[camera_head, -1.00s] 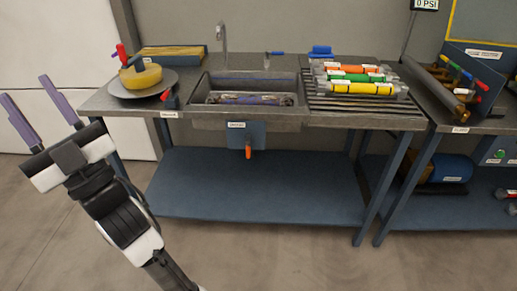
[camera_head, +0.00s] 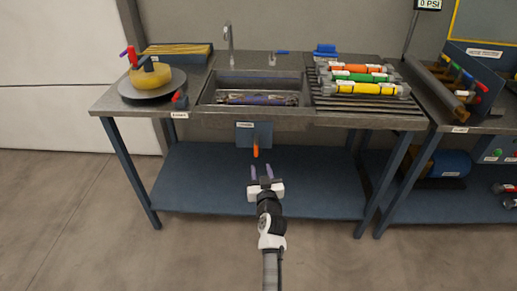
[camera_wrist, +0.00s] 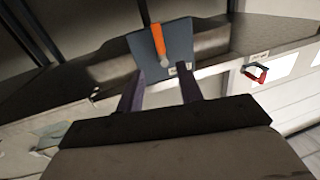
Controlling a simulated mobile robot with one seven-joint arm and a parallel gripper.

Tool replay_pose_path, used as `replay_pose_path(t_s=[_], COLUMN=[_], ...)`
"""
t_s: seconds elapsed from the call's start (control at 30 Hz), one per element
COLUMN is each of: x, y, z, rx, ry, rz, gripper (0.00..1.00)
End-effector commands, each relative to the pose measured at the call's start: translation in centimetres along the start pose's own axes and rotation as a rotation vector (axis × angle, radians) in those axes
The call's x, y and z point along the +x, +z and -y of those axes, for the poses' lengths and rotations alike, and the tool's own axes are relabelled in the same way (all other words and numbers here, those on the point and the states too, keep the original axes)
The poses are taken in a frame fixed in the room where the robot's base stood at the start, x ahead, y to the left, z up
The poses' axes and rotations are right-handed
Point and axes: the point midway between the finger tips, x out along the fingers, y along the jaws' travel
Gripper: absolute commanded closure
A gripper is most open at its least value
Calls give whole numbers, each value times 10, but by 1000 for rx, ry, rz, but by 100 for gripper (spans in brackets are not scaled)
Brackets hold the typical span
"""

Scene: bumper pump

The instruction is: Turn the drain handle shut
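The drain handle (camera_head: 256,151) is a small orange lever hanging down from a blue-grey plate (camera_head: 243,135) on the front of the sink bench. In the wrist view the orange handle (camera_wrist: 158,40) lies across its plate (camera_wrist: 178,45), with a round grey pivot at one end. My gripper (camera_head: 261,172) is open and empty, just below and in front of the handle. Its two purple fingers point at the plate in the wrist view (camera_wrist: 160,92), one each side of the handle's line, apart from it. The sink (camera_head: 208,92) is above, with a purple-grey tube in it.
A blue lower shelf (camera_head: 190,185) spans beneath the bench. A red-handled part (camera_head: 179,99) sits at the bench's front edge, left of the sink. A round plate (camera_head: 128,89) with a yellow piece is further left. Coloured tubes (camera_head: 360,89) lie on the right rack. The floor in front is clear.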

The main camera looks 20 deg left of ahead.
Motion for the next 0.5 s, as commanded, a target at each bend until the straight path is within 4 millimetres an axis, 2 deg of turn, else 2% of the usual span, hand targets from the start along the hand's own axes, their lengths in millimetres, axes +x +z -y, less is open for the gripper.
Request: replay_pose_path(t_s=[0.03,0.3,0.5], x=[12,64,93], y=[-4,-3,-2], z=[0,1,1], rx=[-1,1,0], ry=[-1,-1,-1], rz=[-2,-2,-3], gripper=[63,63,63])
